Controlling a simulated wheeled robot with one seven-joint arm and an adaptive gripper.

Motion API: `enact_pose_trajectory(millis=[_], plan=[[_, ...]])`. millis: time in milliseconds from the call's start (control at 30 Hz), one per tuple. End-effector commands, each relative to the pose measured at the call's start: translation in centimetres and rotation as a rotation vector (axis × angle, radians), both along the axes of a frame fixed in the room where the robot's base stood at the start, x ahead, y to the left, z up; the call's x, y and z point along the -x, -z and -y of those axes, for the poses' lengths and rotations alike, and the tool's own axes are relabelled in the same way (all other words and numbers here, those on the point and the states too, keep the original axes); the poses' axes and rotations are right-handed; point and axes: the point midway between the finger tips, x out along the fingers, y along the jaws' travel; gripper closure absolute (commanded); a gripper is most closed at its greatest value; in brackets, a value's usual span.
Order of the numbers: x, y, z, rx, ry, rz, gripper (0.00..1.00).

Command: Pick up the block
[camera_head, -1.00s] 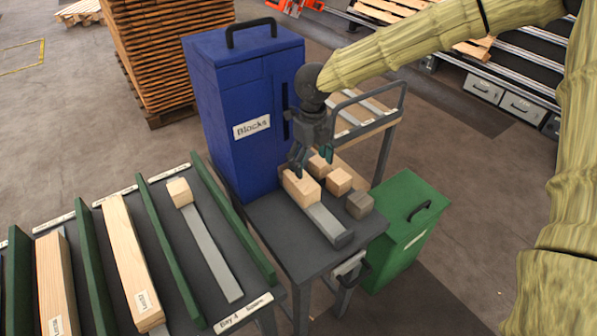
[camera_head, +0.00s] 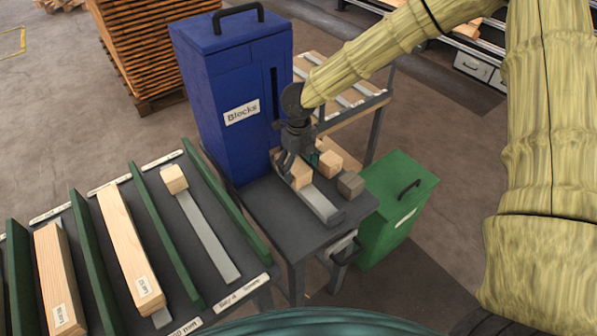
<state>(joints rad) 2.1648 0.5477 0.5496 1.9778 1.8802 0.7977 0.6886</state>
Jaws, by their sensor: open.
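Several small wooden blocks are on the dark grey table (camera_head: 262,225) in front of the tall blue bin. One light block (camera_head: 300,174) sits at the far end of a grey metal strip, directly under and partly hidden by my gripper (camera_head: 297,172). My gripper points down with its fingers apart around this block; I cannot tell whether they touch it. Another light block (camera_head: 330,163) and a darker grey-brown block (camera_head: 351,184) lie to the right of it.
The blue bin (camera_head: 225,80) labelled Blocks stands close behind the table. A green lidded bin (camera_head: 400,200) stands to the right. A sloped rack with green dividers (camera_head: 85,235) holds long timbers and a small block (camera_head: 173,178) at left.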

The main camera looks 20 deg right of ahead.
Motion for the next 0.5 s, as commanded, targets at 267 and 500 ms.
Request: enact_pose_trajectory(millis=[267, 500], plan=[[-0.2, 2.0, 0.0, -0.001, 0.001, -0.001, 0.23], [-0.2, 1.9, 0.0, -0.001, 0.001, -0.001, 0.32]])
